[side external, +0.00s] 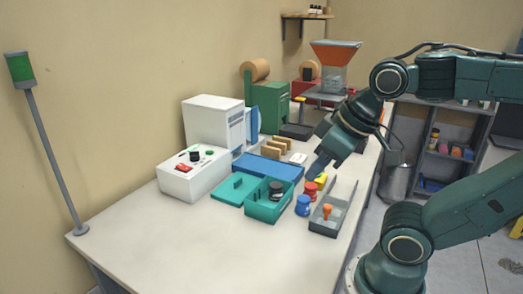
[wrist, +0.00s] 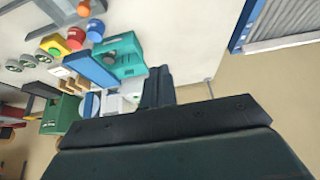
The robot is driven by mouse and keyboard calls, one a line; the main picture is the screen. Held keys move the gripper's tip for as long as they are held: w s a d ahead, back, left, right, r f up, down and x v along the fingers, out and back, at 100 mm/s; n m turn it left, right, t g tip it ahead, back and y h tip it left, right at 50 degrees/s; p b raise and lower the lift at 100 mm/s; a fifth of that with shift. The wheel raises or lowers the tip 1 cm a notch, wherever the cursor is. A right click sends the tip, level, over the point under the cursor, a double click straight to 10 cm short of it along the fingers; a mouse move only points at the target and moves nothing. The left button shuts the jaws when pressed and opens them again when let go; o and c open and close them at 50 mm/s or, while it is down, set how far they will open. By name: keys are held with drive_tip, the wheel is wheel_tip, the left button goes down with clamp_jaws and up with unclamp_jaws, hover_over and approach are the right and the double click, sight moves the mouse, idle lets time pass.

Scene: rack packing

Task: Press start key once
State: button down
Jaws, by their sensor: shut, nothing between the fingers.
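The white control box (side external: 190,180) stands at the left of the table in the side external view. Its top carries a red button (side external: 184,168), a black knob (side external: 194,156) and small green parts (side external: 209,153). I cannot tell which of these is the start key. My gripper (side external: 314,173) is above the right side of the table, well right of the box and apart from it. In the wrist view the fingers (wrist: 157,86) are together and empty. A pale shape with green beside them may be the control box, largely hidden.
Red and blue knobs stand near the grey tray. The front left of the table is clear.

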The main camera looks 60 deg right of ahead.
drive_tip(key=w+d+r+m, duration=0.15)
drive_tip(key=w+r, duration=0.25)
drive_tip(key=w, duration=0.7)
drive_tip(key=m+t+y, duration=0.1)
drive_tip(key=m+t, duration=0.3)
drive_tip(key=m, duration=0.2)
hover_over(212, 152)
wheel_tip(212, 152, down, 7)
drive_tip(key=shift+s, duration=0.1)
drive_tip(key=shift+f, duration=0.1)
drive_tip(key=shift+f, duration=4.3)
drive_tip(key=shift+f, duration=0.15)
